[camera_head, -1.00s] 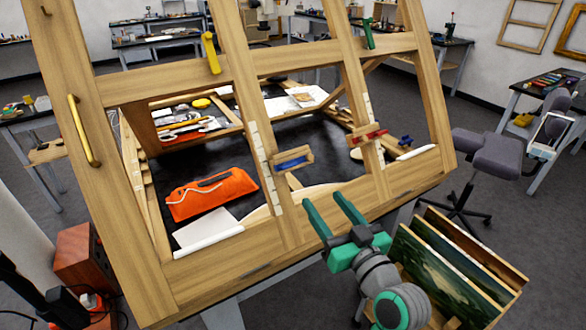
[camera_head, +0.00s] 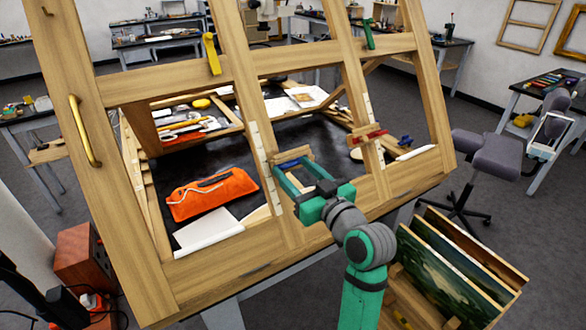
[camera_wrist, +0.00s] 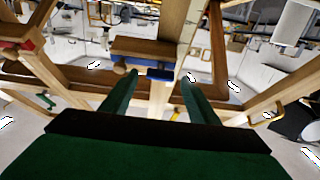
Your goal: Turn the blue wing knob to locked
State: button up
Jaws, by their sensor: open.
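The blue wing knob (camera_head: 291,163) lies crosswise on a small wooden block on the middle-left upright of the slanted wooden frame (camera_head: 180,88). My gripper (camera_head: 291,172) is open, with its two green fingers reaching up to the knob. In the wrist view, the blue wing (camera_wrist: 158,73) shows at the fingertips, under a brown wooden block (camera_wrist: 145,47). One fingertip (camera_wrist: 160,80) stands to each side of the blue part in that view. I cannot tell whether the fingers touch it. No marking for locked can be read.
A red wing piece (camera_head: 370,135) sits on the upright to the right. Another blue piece (camera_head: 405,140) lies farther right. A yellow handle (camera_head: 211,52) and a green one (camera_head: 368,40) are on the upper rail. An orange pouch (camera_head: 212,195) lies inside the frame.

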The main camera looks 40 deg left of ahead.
jog(key=shift+w+a, duration=0.2)
jog(key=shift+a, duration=0.35)
jog(key=c, duration=1.1)
jog(key=shift+o, duration=0.3)
